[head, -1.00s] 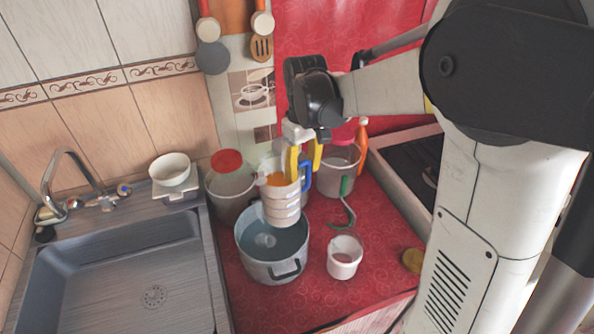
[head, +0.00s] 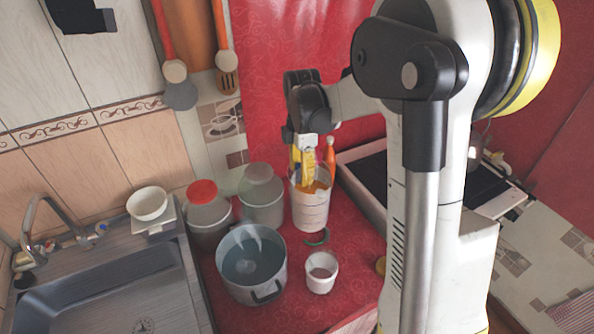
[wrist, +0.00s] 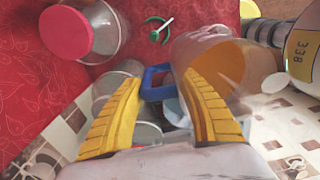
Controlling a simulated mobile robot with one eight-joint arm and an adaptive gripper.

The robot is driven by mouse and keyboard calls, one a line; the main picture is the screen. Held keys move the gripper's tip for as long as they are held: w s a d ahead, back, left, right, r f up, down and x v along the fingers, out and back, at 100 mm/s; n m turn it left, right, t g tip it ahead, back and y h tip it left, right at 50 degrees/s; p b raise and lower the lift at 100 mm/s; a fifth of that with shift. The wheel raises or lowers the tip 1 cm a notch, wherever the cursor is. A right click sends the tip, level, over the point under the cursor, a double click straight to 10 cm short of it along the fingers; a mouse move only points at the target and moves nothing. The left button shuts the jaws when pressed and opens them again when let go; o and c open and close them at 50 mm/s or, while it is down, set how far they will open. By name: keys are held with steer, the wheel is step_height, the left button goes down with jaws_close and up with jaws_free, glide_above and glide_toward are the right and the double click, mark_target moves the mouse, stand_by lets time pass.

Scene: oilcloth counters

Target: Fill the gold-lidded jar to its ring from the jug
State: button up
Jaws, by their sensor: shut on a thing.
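The jug (head: 311,208) is pale and translucent, marked with rings, with orange showing inside its open top. It looks roughly upright over the red counter, right of the jars; I cannot tell whether it touches the counter. My gripper (head: 304,168) is shut on its blue handle (wrist: 156,82), and the wrist view shows the jug (wrist: 203,50) beside the yellow fingers. No lid is clearly gold. One clear jar (head: 262,200) has a dull greyish lid, and another jar (head: 209,222) has a red lid. A pinkish-red lid (wrist: 66,30) shows in the wrist view.
A large pot (head: 228,282) with bluish liquid stands in front of the jars. A small white cup (head: 321,275) stands right of it, with a green curved thing (head: 318,237) behind. The sink (head: 120,285) is at left. An orange bottle (head: 331,155) stands behind the jug.

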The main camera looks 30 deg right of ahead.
step_height(320, 180, down, 12)
steer(key=s+t+b, duration=0.1)
steer(key=t+b, duration=0.4)
steer(key=b, duration=0.1)
steer(key=shift+s+a+f+b, duration=0.15)
steer(key=shift+s+f+b, duration=0.05)
steer(key=shift+s+b, duration=0.1)
stand_by(0.3)
steer(key=shift+s+r+t, duration=0.2)
steer(key=shift+r+t, duration=0.2)
steer(key=shift+r, duration=0.05)
steer(key=shift+h, duration=0.3)
steer(key=shift+s+r+t, duration=0.2)
steer(key=shift+r+t, duration=0.2)
stand_by(0.5)
